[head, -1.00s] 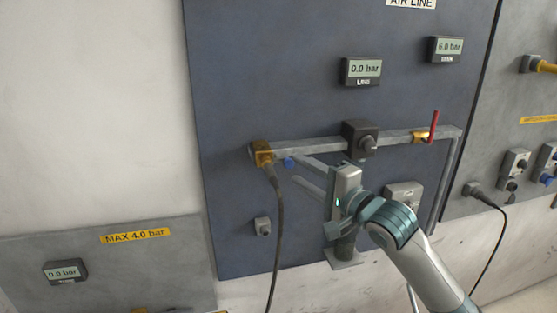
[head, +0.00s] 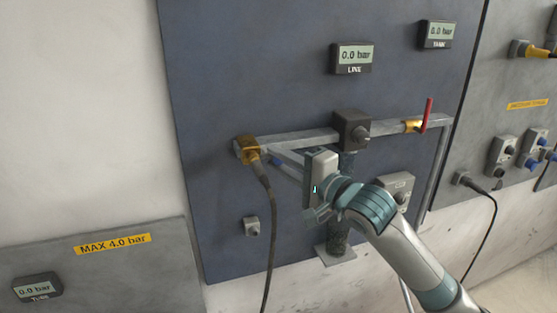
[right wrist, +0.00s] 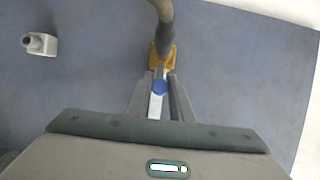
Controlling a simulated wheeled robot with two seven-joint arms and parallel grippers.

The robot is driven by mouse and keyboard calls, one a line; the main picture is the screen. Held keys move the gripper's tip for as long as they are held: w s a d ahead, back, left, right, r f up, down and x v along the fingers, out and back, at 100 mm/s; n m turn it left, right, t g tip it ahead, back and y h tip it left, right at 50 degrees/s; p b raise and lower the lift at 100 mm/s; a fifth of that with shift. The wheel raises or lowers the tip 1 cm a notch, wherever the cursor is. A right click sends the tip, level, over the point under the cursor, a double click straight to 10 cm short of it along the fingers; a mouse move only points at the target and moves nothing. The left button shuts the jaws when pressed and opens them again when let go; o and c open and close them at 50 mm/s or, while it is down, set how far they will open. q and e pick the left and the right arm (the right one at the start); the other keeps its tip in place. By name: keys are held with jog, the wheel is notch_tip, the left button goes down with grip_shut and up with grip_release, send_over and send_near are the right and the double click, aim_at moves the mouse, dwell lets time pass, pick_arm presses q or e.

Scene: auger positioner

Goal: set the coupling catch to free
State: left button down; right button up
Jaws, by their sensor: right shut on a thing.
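A yellow coupling (head: 248,150) sits at the left end of the grey pipe on the dark blue panel, with a dark hose hanging from it. It also shows in the right wrist view (right wrist: 162,56). My right gripper (head: 274,157) is shut on the catch. In the head view the fingers hide the catch. Which setting the catch is in cannot be told. My left gripper is not in view.
The pipe (head: 300,140) carries a dark valve block (head: 351,130) and a red lever (head: 427,114). A small grey fitting (head: 251,226) is lower on the panel. The hose (head: 270,230) hangs close left of my gripper.

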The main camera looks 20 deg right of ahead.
jog(key=shift+w+d+p, duration=0.1)
jog(key=shift+d+p, duration=0.3)
jog(key=shift+d, duration=0.9)
grip_shut()
jog(key=o, duration=0.6)
grip_release()
jog(key=o, duration=0.3)
jog(key=shift+w+d, duration=0.1)
jog(key=shift+d, duration=0.05)
